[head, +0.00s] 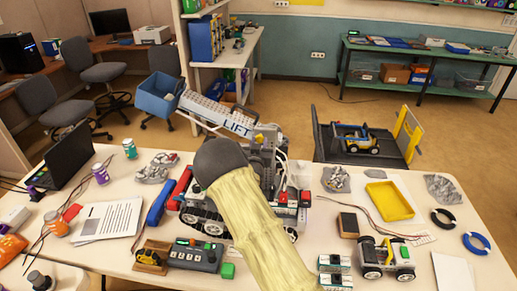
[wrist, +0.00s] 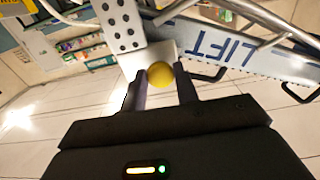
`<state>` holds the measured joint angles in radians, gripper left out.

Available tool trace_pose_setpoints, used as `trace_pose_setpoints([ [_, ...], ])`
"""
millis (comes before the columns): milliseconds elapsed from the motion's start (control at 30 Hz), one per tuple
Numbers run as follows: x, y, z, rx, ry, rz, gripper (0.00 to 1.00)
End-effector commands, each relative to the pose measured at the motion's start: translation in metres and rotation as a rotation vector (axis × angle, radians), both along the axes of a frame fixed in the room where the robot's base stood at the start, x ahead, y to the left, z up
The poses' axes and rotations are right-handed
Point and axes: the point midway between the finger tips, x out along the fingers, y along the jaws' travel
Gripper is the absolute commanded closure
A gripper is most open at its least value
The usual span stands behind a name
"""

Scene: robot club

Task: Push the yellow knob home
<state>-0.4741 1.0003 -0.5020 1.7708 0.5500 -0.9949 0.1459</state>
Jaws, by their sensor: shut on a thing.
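In the wrist view the yellow knob (wrist: 160,73) is a small round ball at the edge of a pale grey plate on the machine marked LIFT. My gripper (wrist: 164,80) has its two dark fingers on either side of the knob, shut on it. The knob's shaft and how far it stands out are hidden. In the head view the LIFT arm (head: 215,113) slants up to the left from the tracked robot (head: 205,215) on the table. My own arm covers part of that robot, and my gripper and the knob are hidden there.
A blue bin (head: 158,97) hangs at the LIFT arm's upper end. A control box (head: 195,254), a small wheeled robot (head: 385,257) and a yellow tray (head: 390,200) are on the table (head: 110,255). In the wrist view, metal bars (wrist: 255,15) and a perforated plate (wrist: 122,25) are close beyond my fingers.

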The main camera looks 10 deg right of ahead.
Motion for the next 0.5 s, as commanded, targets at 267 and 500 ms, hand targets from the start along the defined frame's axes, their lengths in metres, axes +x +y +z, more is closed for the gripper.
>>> trace_pose_setpoints([
  [267,0.0104,-0.0035,0.0012,-0.001,-0.002,0.001,1.0],
  [500,0.0107,-0.0038,0.0024,-0.002,-0.005,0.001,0.58],
])
